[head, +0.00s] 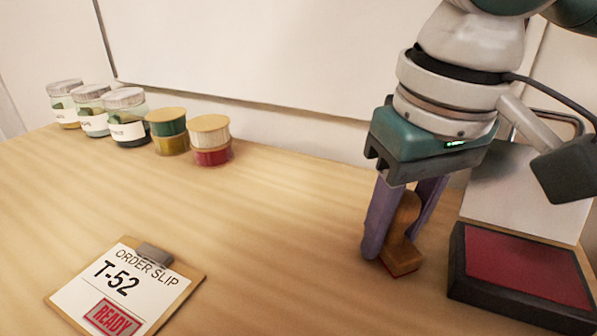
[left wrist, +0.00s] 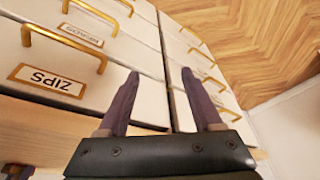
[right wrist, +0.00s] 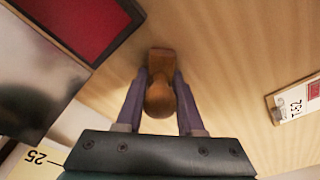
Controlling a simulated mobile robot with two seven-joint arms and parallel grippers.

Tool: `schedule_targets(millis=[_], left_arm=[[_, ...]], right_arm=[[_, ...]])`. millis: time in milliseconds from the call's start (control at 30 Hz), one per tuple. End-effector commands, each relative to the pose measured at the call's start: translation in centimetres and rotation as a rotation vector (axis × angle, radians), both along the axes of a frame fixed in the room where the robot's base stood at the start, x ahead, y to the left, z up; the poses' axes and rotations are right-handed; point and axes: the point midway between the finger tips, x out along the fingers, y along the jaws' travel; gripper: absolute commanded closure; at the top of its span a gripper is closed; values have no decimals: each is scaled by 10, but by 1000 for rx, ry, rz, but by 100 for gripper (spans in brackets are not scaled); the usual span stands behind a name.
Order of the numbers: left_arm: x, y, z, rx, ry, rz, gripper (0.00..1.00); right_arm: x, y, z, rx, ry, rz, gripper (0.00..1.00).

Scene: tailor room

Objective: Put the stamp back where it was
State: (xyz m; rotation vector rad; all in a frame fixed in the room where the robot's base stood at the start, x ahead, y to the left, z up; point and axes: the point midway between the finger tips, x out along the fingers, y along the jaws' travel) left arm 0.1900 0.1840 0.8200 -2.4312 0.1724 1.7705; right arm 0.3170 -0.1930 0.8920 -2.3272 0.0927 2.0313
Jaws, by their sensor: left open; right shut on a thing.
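The wooden stamp (head: 402,251) is upright between the fingers of my right gripper (head: 398,225), just left of the ink pad. My right gripper is shut on it. In the right wrist view the stamp's round knob (right wrist: 160,100) sits between the two fingers. Whether its base touches the table cannot be told. The red ink pad (head: 525,270) lies open in its dark case. The order slip clipboard (head: 125,290) bears a red READY mark. My left gripper (left wrist: 165,100) is open and empty, over drawer fronts in the left wrist view.
Lidded jars (head: 124,118) and thread spools (head: 210,140) stand at the back left of the table (head: 270,230). The table between clipboard and stamp is clear. Labelled drawers with brass handles (left wrist: 60,45) show in the left wrist view.

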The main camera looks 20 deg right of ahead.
Motion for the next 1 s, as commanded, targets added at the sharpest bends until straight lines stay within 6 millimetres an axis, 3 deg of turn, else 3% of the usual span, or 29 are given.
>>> schedule_targets(millis=[233,267,500,1000], left_arm=[[0,-2,3,-7,-1,5,33],[0,-2,2,-8,-1,6,33],[0,-2,1,-10,-1,6,33],[0,0,-5,-2,-2,1,33]], right_arm=[[-1,0,-9,0,4,0,100],[-1,0,-9,-1,4,1,60],[-2,-1,-13,-6,7,0,33],[0,-3,-6,-9,3,-1,33]])
